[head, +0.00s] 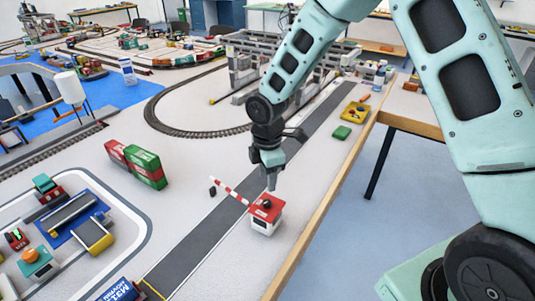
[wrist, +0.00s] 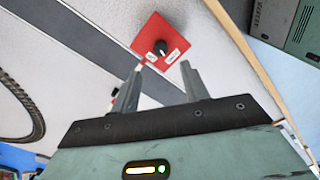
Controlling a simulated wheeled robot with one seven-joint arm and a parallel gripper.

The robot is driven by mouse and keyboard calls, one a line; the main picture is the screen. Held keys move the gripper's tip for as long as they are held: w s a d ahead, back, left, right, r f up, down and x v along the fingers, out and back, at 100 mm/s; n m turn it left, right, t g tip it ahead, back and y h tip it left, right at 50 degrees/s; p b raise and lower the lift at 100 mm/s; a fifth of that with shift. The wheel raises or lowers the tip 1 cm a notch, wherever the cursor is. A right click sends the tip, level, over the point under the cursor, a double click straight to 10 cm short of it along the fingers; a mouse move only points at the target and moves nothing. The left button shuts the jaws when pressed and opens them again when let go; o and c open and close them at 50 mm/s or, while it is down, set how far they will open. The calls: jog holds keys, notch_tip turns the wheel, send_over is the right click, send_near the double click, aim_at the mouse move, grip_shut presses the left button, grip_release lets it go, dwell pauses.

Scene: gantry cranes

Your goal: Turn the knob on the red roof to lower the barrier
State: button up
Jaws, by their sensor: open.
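The small white booth with a red roof (head: 266,207) stands near the table's right edge, beside the grey road strip. A dark round knob (head: 266,203) sits on the roof; the knob also shows in the wrist view (wrist: 161,47), between two white labels. The red-and-white barrier (head: 229,190) slants up and left from the booth, so it is raised partway. My gripper (head: 271,186) is above the booth, pointing down. In the wrist view its two fingers (wrist: 158,85) are apart and empty, with the knob beyond their tips and not touched.
Red and green containers (head: 138,164) stand to the left. A small dark post (head: 213,188) is near the barrier's free end. A green block (head: 342,132) and a yellow tray (head: 355,113) lie farther up the table. The wooden table edge (head: 335,190) runs close right of the booth.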

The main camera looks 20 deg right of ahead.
notch_tip(320, 180, up, 8)
jog(key=shift+r+b, duration=0.2)
jog(key=shift+b, duration=0.1)
